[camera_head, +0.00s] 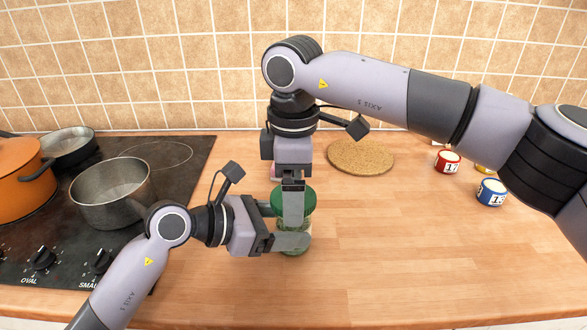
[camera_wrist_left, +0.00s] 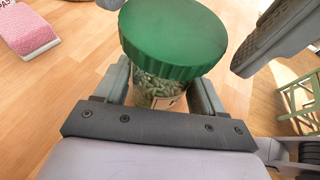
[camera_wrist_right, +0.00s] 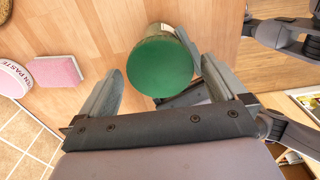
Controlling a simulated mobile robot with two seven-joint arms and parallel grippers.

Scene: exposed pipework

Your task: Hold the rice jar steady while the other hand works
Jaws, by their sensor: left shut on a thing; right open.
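The rice jar is a clear jar with pale grains and a ribbed green lid (camera_head: 307,203). It stands on the wooden counter, and its grains and label show in the left wrist view (camera_wrist_left: 158,90). My left gripper (camera_head: 292,227) is shut on the jar's body below the lid, one finger on each side. My right gripper (camera_head: 291,208) points down over the lid, open. In the right wrist view the lid (camera_wrist_right: 160,67) lies between its spread fingers, nearer the right one. Whether a finger touches the lid I cannot tell. The right fingers hide part of the jar in the head view.
A black hob with a steel saucepan (camera_head: 112,192), an orange pot (camera_head: 22,180) and a dark pan (camera_head: 68,146) is left. A cork mat (camera_head: 360,157) lies behind. Red (camera_head: 447,162) and blue (camera_head: 491,192) tins stand right. A pink block (camera_wrist_right: 57,72) lies nearby. The front-right counter is clear.

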